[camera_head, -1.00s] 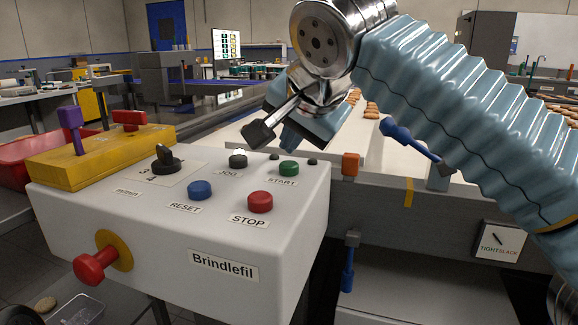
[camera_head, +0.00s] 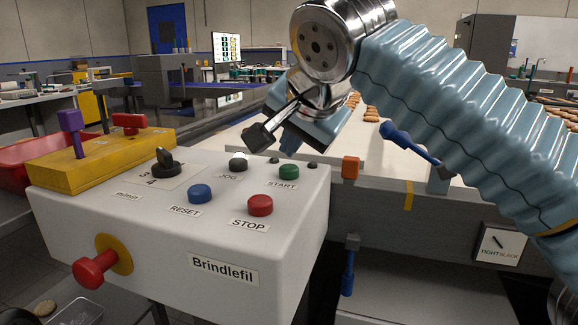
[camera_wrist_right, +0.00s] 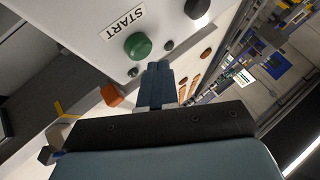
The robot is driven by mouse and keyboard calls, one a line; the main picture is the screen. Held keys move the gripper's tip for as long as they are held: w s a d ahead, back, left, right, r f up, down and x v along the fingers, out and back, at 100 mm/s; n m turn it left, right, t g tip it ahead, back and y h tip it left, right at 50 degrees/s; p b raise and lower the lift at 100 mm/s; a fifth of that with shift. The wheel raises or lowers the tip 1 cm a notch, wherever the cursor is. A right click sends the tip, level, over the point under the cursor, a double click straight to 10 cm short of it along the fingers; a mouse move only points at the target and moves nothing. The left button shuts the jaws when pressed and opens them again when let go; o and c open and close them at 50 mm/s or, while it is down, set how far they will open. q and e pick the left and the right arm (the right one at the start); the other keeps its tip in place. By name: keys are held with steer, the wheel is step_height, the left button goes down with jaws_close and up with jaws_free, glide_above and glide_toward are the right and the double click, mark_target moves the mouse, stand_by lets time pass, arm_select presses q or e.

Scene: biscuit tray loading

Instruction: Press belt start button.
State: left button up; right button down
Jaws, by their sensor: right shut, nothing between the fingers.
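The green START button (camera_head: 289,172) sits at the right of the white Brindlefil control box (camera_head: 150,235), above its START label. It also shows in the right wrist view (camera_wrist_right: 138,46), close to the fingertips. My right gripper (camera_head: 290,151) is shut and empty, its blue fingers pointing down just above and behind the button in the head view. In the right wrist view the closed fingers (camera_wrist_right: 157,70) end beside the button. A small gap seems to remain; contact cannot be made out. My left gripper is not in view.
Near START are the red STOP button (camera_head: 260,205), blue RESET button (camera_head: 200,193), black JOG button (camera_head: 238,164) and a black selector knob (camera_head: 167,163). A red emergency knob (camera_head: 95,268) projects from the front. The belt (camera_head: 380,160) with biscuits lies behind.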

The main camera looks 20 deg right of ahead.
steer(key=shift+f, duration=0.15)
stand_by(0.7)
steer(key=shift+f+b, duration=0.3)
